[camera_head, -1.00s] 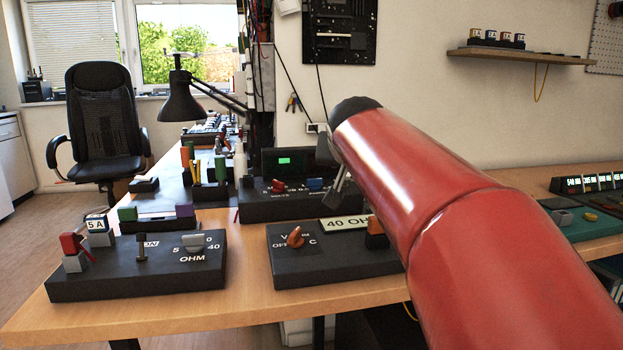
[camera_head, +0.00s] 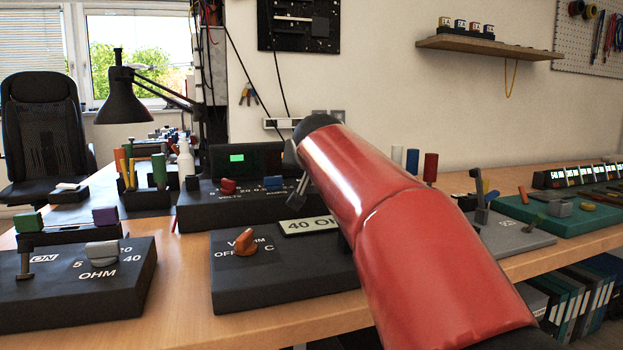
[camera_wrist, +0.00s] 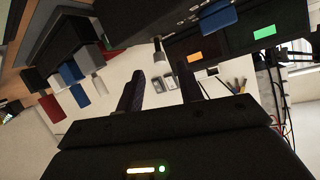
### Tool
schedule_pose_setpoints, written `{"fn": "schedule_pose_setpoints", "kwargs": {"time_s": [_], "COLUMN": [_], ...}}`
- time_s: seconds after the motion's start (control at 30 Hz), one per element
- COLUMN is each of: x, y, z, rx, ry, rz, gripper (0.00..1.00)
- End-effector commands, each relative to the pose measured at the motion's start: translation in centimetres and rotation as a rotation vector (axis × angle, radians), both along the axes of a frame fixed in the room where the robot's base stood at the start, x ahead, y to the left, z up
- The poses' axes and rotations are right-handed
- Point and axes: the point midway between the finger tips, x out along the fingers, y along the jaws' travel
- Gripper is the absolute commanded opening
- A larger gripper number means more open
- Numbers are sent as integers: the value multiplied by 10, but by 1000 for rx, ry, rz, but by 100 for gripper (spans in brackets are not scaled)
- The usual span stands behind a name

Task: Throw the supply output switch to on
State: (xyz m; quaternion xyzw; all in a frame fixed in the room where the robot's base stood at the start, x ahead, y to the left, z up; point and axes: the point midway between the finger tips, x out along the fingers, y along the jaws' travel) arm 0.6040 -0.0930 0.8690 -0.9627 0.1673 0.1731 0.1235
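The supply (camera_head: 195,212) is a dark box at the back of the bench with a green display, a red knob (camera_head: 228,186) and a blue knob (camera_head: 273,181). Its right end is hidden behind my red arm in the head view. In the wrist view the supply (camera_wrist: 235,52) shows tilted, with orange and green displays and the blue knob (camera_wrist: 218,22). A pale-tipped metal lever (camera_wrist: 160,50), apparently its output switch, stands just beyond my fingers.
A black box with an orange knob (camera_head: 246,241) and a 40 OHM plate is in front of the supply. Another box with a grey knob (camera_head: 102,254) is at left.

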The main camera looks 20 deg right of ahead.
Motion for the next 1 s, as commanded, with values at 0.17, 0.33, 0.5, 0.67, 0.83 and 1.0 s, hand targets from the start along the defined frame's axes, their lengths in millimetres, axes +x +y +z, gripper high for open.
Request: {"fn": "schedule_pose_setpoints", "kwargs": {"time_s": [0.17,0.33,0.5,0.67,0.83,1.0], "x": [27,47,55,56,56,55], "y": [-9,-15,-18,-18,-18,-18], "z": [-13,-20,-24,-24,-24,-24], "rx": [1,2,2,1,1,1], "ry": [4,2,2,1,1,2], "rz": [1,0,0,0,0,-1], "gripper": [37,37,37,37,25,3]}}
